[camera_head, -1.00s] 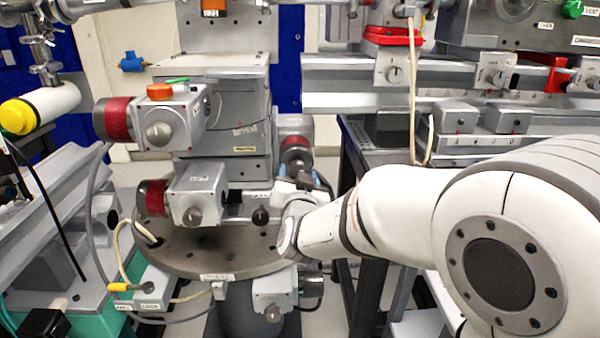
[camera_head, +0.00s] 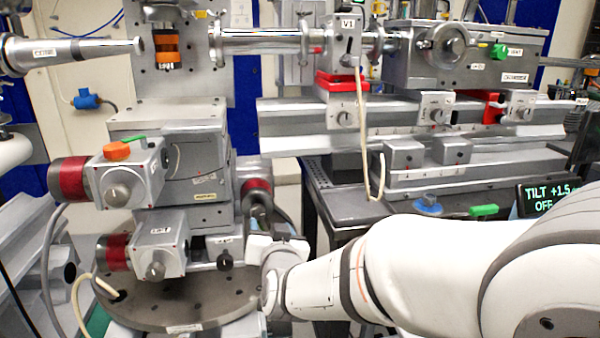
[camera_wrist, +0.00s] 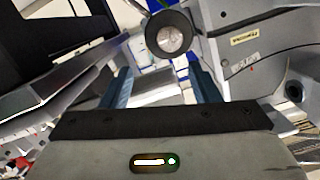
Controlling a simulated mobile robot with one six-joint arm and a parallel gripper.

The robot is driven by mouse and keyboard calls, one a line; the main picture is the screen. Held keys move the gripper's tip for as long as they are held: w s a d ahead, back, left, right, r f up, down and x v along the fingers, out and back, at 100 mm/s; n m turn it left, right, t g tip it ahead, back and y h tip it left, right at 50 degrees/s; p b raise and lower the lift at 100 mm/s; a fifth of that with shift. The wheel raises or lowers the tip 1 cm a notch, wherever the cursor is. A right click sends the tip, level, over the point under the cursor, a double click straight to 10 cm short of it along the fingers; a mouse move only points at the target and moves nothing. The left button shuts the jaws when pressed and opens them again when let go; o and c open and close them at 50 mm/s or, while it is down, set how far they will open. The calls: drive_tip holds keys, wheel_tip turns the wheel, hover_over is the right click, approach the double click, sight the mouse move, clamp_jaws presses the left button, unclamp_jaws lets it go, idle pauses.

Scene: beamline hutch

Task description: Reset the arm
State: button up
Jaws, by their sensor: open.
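My white arm (camera_head: 400,270) reaches in from the right of the head view. Its wrist end is beside the grey sample stage tower (camera_head: 190,165), above the right side of the round stage plate (camera_head: 150,305). In the wrist view my gripper (camera_wrist: 160,80) has its two bluish fingers wide apart, with nothing held between them. A round dark-rimmed knob (camera_wrist: 170,32) shows beyond the fingers. In the head view the fingers are mostly hidden by the wrist, so I cannot tell if they touch the stage.
Motor boxes with red collars (camera_head: 72,177) stick out left of the tower. A rail bench (camera_head: 400,120) runs behind on the right. On its dark table lie a blue knob (camera_head: 428,206) and a green clip (camera_head: 484,210). A display (camera_head: 553,200) reads "TILT +1.5", partly cut off.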

drive_tip(key=s+d+r+n+g+h+p, duration=0.15)
drive_tip(key=s+d+r+g+p, duration=0.4)
drive_tip(key=d+r+p, duration=0.6)
drive_tip(key=s+d+r+g+h+p, duration=0.1)
drive_tip(key=s+d+r+g+p, duration=0.2)
drive_tip(key=s+d+p, duration=0.3)
drive_tip(key=s+d+r+m+g+h+p, duration=0.1)
drive_tip(key=s+d+r+g+h+p, duration=0.1)
drive_tip(key=s+d+p, duration=0.4)
drive_tip(key=s+d+r+g, duration=0.1)
drive_tip(key=s+d+g, duration=0.1)
drive_tip(key=s, duration=0.1)
drive_tip(key=shift+s+r+p, duration=0.25)
drive_tip(key=shift+r+p, duration=0.1)
drive_tip(key=shift+r, duration=0.05)
drive_tip(key=shift+m+g, duration=0.25)
